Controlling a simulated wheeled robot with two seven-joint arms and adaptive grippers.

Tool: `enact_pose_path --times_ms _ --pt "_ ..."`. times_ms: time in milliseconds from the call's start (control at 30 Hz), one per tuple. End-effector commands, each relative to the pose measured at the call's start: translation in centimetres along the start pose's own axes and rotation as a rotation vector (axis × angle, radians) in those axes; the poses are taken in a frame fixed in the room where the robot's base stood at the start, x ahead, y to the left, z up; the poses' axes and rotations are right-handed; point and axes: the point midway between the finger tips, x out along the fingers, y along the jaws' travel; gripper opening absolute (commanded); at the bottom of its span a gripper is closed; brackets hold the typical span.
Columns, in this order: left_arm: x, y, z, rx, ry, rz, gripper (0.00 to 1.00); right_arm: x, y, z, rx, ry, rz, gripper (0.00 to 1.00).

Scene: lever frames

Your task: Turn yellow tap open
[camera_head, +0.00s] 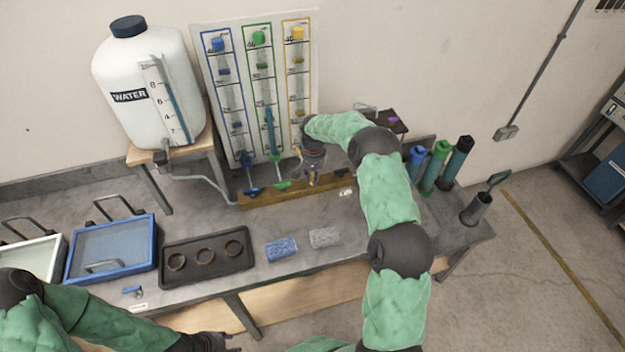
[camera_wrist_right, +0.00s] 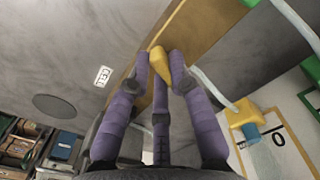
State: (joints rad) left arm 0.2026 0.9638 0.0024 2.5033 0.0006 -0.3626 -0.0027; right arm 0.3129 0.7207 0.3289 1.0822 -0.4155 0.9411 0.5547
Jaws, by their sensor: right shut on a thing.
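The yellow tap handle (camera_wrist_right: 176,68) is between the purple fingertips of my right gripper (camera_wrist_right: 160,68) in the right wrist view. The fingers are shut on it, touching its sides. A yellow fitting (camera_wrist_right: 245,118) sits on the pale tube to the right of the fingers. In the head view my right gripper (camera_head: 312,178) is at the foot of the yellow column (camera_head: 297,60) of the panel, covering most of the tap. My left gripper (camera_head: 215,342) is low at the bottom edge, away from the taps; its fingers are too unclear to tell their state.
The blue tap (camera_head: 251,191) and green tap (camera_head: 281,186) stand left of my right gripper. A white water tank (camera_head: 150,85) is at the back left. A black tray (camera_head: 208,276) with three rings and blue (camera_head: 282,249) and grey cloths (camera_head: 324,237) lie on the bench.

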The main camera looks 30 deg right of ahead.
Motion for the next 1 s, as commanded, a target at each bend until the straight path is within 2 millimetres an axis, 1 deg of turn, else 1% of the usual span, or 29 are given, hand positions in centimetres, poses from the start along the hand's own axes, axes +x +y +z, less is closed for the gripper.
enact_pose_path --times_ms 200,500,700,1000 --pt "0.61 -0.22 -0.03 0.000 0.000 0.000 0.40 0.00 0.22 -0.16 -0.177 0.002 0.000 0.00" --pt "0.95 -0.34 -0.04 0.000 0.000 0.000 0.40 -0.08 0.39 -0.31 -0.344 0.002 0.000 0.00" --pt "1.03 -0.37 -0.04 0.000 0.000 0.000 0.40 -0.11 0.44 -0.36 -0.396 0.003 0.000 0.00" --pt "1.05 -0.37 -0.04 0.000 0.000 0.000 0.40 -0.14 0.45 -0.39 -0.413 0.003 0.000 0.00"
